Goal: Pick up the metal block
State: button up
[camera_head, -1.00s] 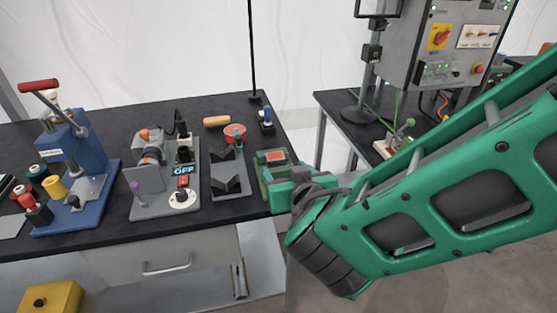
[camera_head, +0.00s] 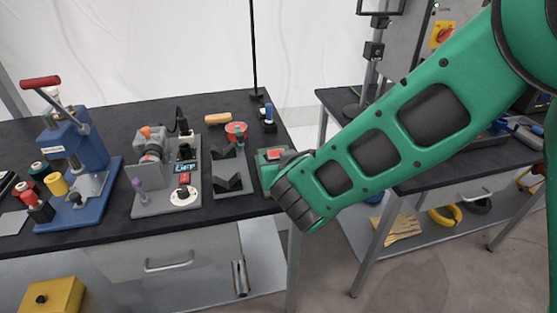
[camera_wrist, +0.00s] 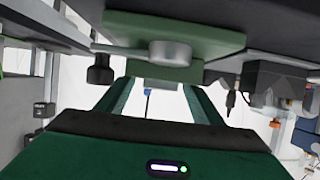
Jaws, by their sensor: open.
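In the wrist view, the two dark green fingers of my gripper (camera_wrist: 155,88) stand apart, one on each side of a small pale grey piece (camera_wrist: 160,84). This piece may be the metal block; it shows no clear contact with the fingers. It sits against a green vise-like fixture (camera_wrist: 165,38) with a grey round knob. In the head view, the green fixture (camera_head: 268,172), with a red patch on top, is at the table's right end. The end of my arm is right beside it and hides part of it. My fingers cannot be made out there.
The dark table (camera_head: 110,228) also holds a grey V-shaped holder (camera_head: 228,183), a grey machine with a switch (camera_head: 165,185) and a blue press (camera_head: 78,160). A shiny metal piece (camera_head: 240,278) is on the lower shelf. A second table (camera_head: 455,170) stands right.

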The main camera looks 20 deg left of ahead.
jog(key=c, duration=1.3)
